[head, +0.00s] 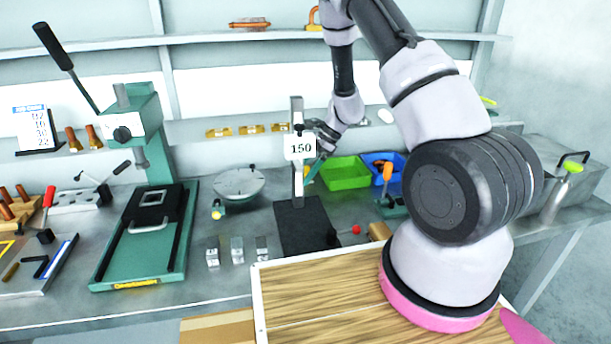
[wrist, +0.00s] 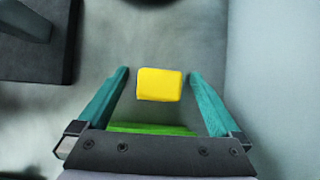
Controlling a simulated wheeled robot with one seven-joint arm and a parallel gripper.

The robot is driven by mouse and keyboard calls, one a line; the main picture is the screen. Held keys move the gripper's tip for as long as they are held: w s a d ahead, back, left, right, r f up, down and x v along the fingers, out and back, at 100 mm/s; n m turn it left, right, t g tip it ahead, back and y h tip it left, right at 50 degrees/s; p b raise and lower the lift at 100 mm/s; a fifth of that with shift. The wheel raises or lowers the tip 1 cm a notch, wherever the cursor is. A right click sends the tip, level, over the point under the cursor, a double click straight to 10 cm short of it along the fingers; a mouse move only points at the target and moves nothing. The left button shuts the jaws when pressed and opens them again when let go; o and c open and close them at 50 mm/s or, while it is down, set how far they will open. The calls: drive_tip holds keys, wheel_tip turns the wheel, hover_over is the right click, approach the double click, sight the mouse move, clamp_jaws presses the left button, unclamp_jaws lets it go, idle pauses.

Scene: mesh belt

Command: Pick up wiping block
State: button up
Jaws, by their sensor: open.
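The wiping block, seen as a small yellow block (wrist: 160,85), lies on the grey surface in the wrist view. It shows between the two teal fingers of my gripper (wrist: 159,72), with a narrow gap on each side. The fingers are open and hold nothing; how far they are above the block I cannot tell. In the head view my gripper (head: 311,174) points down beside the post with the "150" sign. I cannot make out the block in the head view.
The gauge with the "150" sign (head: 300,148) stands close left of my gripper on a dark base (head: 302,230). A green bin (head: 347,174) and a blue bin (head: 395,160) are to the right. Small metal blocks (head: 237,250) and a green press (head: 140,240) stand left.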

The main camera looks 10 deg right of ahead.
drive_tip(key=c, duration=1.5)
wheel_tip(320, 180, up, 10)
drive_tip(key=shift+r, duration=0.1)
drive_tip(key=shift+c, duration=0.2)
